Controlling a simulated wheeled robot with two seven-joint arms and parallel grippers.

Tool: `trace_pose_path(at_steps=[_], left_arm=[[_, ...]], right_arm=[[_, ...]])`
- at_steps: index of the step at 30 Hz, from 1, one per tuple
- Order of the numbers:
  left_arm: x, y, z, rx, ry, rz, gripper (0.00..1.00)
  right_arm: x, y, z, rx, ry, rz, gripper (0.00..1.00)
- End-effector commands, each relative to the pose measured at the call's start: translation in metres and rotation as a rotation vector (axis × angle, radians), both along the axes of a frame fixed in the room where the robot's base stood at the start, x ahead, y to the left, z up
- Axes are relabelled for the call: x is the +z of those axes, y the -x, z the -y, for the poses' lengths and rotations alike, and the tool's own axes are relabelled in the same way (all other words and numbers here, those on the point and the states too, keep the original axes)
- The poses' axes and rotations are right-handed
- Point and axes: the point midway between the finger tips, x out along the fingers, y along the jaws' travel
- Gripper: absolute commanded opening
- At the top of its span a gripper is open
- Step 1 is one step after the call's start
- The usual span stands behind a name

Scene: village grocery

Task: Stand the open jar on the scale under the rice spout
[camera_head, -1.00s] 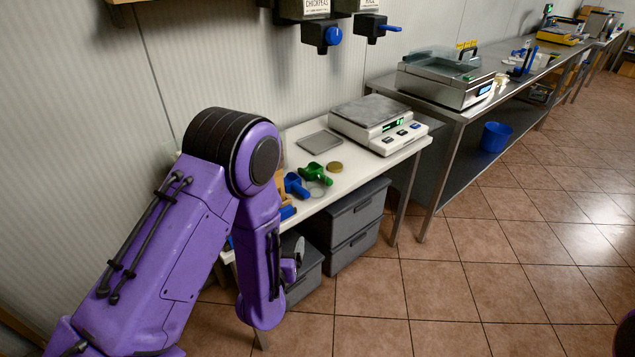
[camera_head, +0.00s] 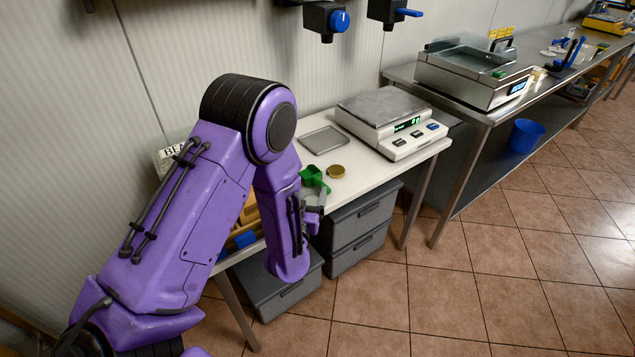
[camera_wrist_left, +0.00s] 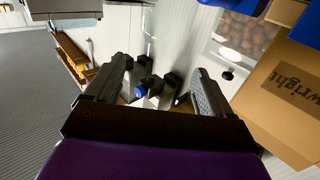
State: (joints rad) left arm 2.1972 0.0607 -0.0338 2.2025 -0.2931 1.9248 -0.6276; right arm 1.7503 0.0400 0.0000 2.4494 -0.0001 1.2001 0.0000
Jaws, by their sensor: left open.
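The white scale (camera_head: 392,122) with a steel top and green display stands at the right end of the white table; its top is bare. Above it hang a spout with a blue knob (camera_head: 326,18) and a spout with a blue lever (camera_head: 394,12); their labels are out of frame. I cannot make out the jar; my left arm hides part of the table. A round gold lid (camera_head: 336,171) lies near the table's front edge. My left gripper (camera_head: 316,200), partly hidden, is beside the table's front edge. In the left wrist view it (camera_wrist_left: 158,88) is open and empty.
A green scoop (camera_head: 314,179) lies beside the lid, and a grey tray (camera_head: 323,140) lies left of the scale. Grey crates (camera_head: 360,222) stand under the table. A cardboard box (camera_wrist_left: 280,95) is close on the right in the left wrist view.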

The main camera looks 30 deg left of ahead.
Motion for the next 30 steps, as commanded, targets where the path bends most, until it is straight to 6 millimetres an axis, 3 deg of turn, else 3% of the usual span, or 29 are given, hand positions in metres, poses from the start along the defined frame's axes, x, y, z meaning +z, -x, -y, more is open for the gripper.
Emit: trace_pose_path(at_steps=[15,23,30], left_arm=[[0.000,-0.075,-0.031,0.002,0.001,0.000,0.83],[-0.002,-0.080,-0.032,-0.001,-0.001,-0.001,0.83],[-0.002,-0.079,-0.032,-0.001,-0.001,-0.001,0.05]], right_arm=[[0.025,0.000,0.000,0.000,-0.001,-0.001,0.84],[0.024,0.000,0.000,0.000,-0.001,-0.001,0.84],[0.024,0.000,0.000,0.000,0.000,-0.001,0.84]])
